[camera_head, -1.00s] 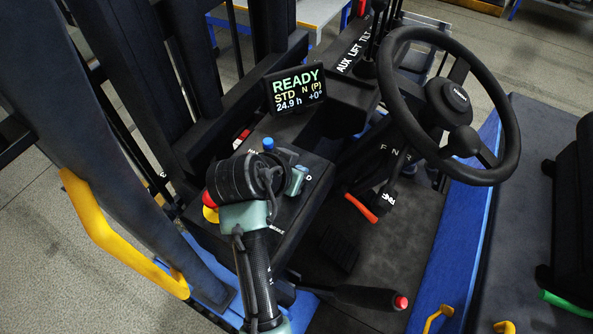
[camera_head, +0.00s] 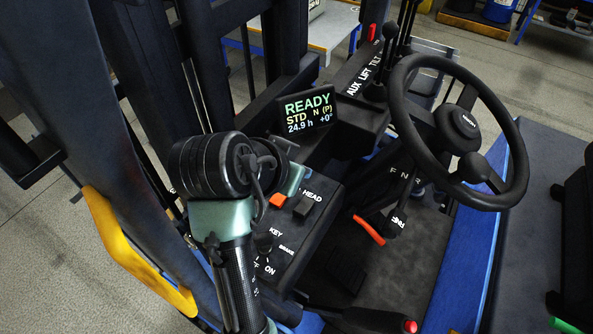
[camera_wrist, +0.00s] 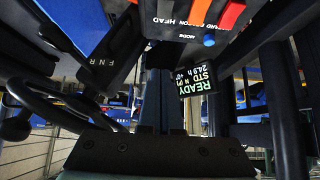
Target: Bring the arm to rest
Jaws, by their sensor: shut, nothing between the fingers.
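My arm rises from the bottom of the head view, its black forearm and pale green wrist link (camera_head: 221,216) below a thick black wrist joint (camera_head: 212,165). The wrist stands over the left edge of the switch panel. My gripper (camera_head: 293,178) is partly hidden behind the wrist and cables, near the panel's far end. In the wrist view my gripper's fingers (camera_wrist: 160,72) are together and empty. Whether they touch the panel cannot be told.
The switch panel (camera_head: 289,235) has an orange switch (camera_head: 278,200) and a dark HEAD switch. The READY display (camera_head: 308,110) stands behind it. A steering wheel (camera_head: 403,102) is to the right, a mast and yellow handle (camera_head: 135,252) to the left.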

